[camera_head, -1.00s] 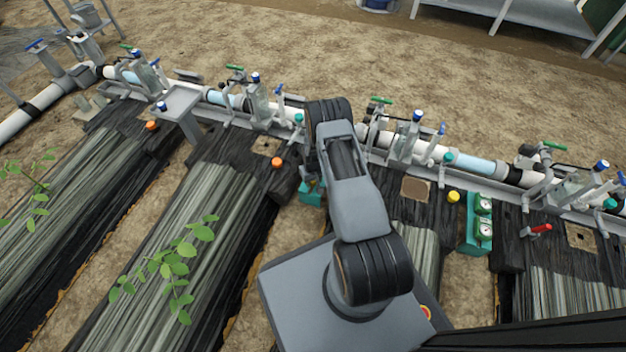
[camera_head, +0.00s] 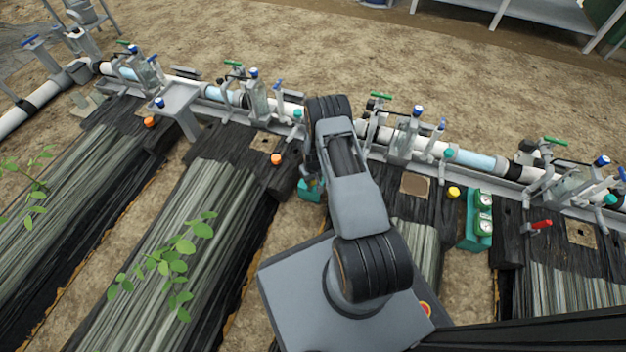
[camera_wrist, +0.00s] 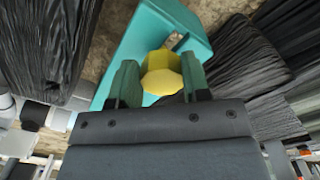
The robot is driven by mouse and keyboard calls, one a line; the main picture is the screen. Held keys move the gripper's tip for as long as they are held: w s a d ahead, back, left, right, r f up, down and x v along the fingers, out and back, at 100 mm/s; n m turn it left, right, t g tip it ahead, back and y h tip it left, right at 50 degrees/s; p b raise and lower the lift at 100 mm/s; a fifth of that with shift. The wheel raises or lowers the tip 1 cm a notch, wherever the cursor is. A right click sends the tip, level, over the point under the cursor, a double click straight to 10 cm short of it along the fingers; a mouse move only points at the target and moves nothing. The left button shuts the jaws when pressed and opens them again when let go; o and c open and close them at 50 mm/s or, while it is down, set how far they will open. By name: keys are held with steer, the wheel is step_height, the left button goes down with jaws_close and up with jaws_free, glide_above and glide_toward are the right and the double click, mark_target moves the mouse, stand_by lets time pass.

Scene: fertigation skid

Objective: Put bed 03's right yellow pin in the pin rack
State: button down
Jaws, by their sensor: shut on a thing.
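In the wrist view my gripper (camera_wrist: 162,82) is shut on a yellow pin (camera_wrist: 162,72), its faceted yellow head between the two green fingers. Just beyond the pin lies a long teal body (camera_wrist: 135,48), which may be the pin rack. The pin overlaps it in the picture; I cannot tell whether they touch. The pin's lower end is hidden. In the head view a teal box (camera_head: 311,191) shows beside my arm, which hides most of the gripper. Another yellow pin (camera_head: 453,192) stands on the bed to the right of my arm.
A teal box with two gauges (camera_head: 480,222) stands right of that yellow pin. White pipes with valves (camera_head: 470,160) run behind the beds. Orange pins (camera_head: 277,159) stand on beds to the left. A small grey stand (camera_head: 177,98) rises near the pipe. Open soil lies behind the pipes.

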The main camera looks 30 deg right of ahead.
steer(key=shift+s+f+b, duration=0.1)
steer(key=shift+f+b, duration=0.45)
steer(key=shift+f, duration=0.2)
steer(key=c, duration=0.5)
jaws_free()
steer(key=shift+r, duration=0.15)
steer(key=shift+r+p, duration=2.8)
steer(key=shift+r, duration=1.15)
steer(key=shift+f, duration=0.1)
